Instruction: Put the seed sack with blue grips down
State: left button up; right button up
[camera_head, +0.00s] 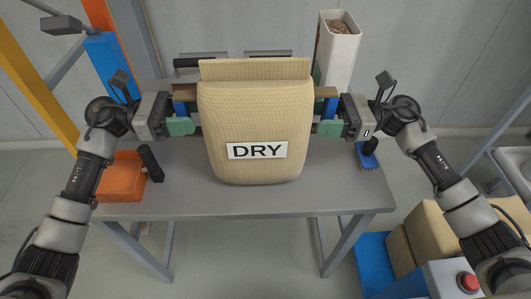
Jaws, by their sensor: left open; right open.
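The tan seed sack (255,125) stands upright on the grey table (330,190), with a white DRY label on its front. Its left blue grip (180,107) and right blue grip (331,106) stick out at its sides. My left gripper (183,114) is open at the left grip, with a green finger pad in front of it. My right gripper (329,114) is open at the right grip in the same way. The far fingers are partly hidden, and I cannot tell whether the pads touch the grips. The sack's underside is hidden.
An orange bin (122,178) and a dark upright handle (151,163) are on the table's left. A blue brush-like item (367,157) lies on its right. A white chute (337,50) holding brown grains stands behind. Tan sacks (436,232) are at the lower right, near a red button (467,281).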

jog(key=shift+d, duration=0.15)
pick_arm(q)
jog(key=a, duration=1.2)
pick_arm(e)
jog(key=d, duration=1.1)
jog(key=shift+d, duration=0.35)
pick_arm(q)
notch_tip(320, 180, up, 8)
jog(key=p, duration=0.2)
pick_arm(e)
jog(key=shift+r, duration=1.15)
pick_arm(q)
jog(key=shift+r+p, duration=1.1)
jog(key=shift+p, duration=0.1)
pick_arm(e)
notch_tip(320, 180, up, 8)
pick_arm(q)
jog(key=shift+f, duration=0.1)
pick_arm(e)
jog(key=shift+s, duration=0.1)
